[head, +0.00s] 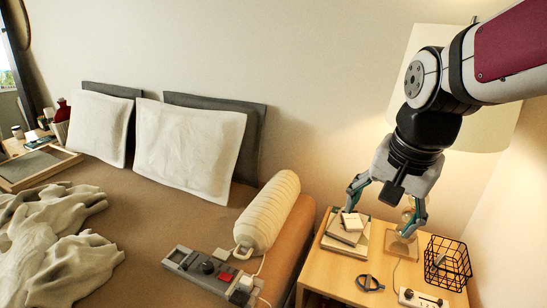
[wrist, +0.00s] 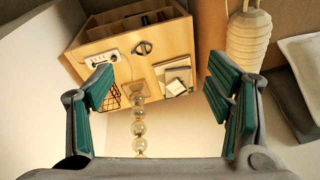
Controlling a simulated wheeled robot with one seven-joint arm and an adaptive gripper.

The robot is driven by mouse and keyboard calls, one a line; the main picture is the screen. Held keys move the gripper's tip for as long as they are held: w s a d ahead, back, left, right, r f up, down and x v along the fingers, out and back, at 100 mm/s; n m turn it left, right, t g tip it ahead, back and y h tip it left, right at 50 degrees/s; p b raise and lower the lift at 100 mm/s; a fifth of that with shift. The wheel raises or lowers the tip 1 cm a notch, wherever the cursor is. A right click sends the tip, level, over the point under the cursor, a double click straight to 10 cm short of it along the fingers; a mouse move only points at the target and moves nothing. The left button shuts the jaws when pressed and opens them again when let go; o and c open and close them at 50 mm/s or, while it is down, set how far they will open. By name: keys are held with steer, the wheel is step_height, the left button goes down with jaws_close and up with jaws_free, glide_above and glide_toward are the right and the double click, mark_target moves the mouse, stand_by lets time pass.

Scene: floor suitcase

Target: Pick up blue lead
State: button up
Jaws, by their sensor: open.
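A small dark blue-grey looped item (head: 369,283), which looks like the lead, lies on the wooden nightstand (head: 335,268) near its front edge. It also shows as a dark loop in the wrist view (wrist: 143,47), lying flat on the nightstand top. My gripper (head: 381,222) is above the back part of the nightstand, over the books and lamp base, with its fingers spread wide. In the wrist view my gripper (wrist: 160,88) is open with nothing between the teal pads. The loop is beyond the fingertips, apart from them.
A stack of books (head: 345,235) with a small white block on top lies left of the lamp's glass base (wrist: 139,115). A black wire basket (head: 447,263) and a white power strip (head: 422,300) are at right. A ribbed white cylinder (head: 268,210) lies on the bed beside the nightstand.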

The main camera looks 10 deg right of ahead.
steer(key=w+d+f+m+g+b, duration=0.1)
steer(key=w+d+f+m+b, duration=0.3)
steer(key=f, duration=0.3)
steer(key=w+d+f+m+b, duration=0.2)
steer(key=w+d+f+m, duration=0.2)
steer(key=w+f, duration=0.25)
steer(key=m+g+b, duration=0.2)
steer(key=m+b, duration=0.6)
glide_above(371, 281)
step_height(371, 281, down, 26)
steer(key=shift+w+d+r, duration=0.1)
step_height(371, 281, down, 5)
steer(key=shift+f+b, duration=0.1)
steer(key=shift+b, duration=0.7)
steer(key=c, duration=1.2)
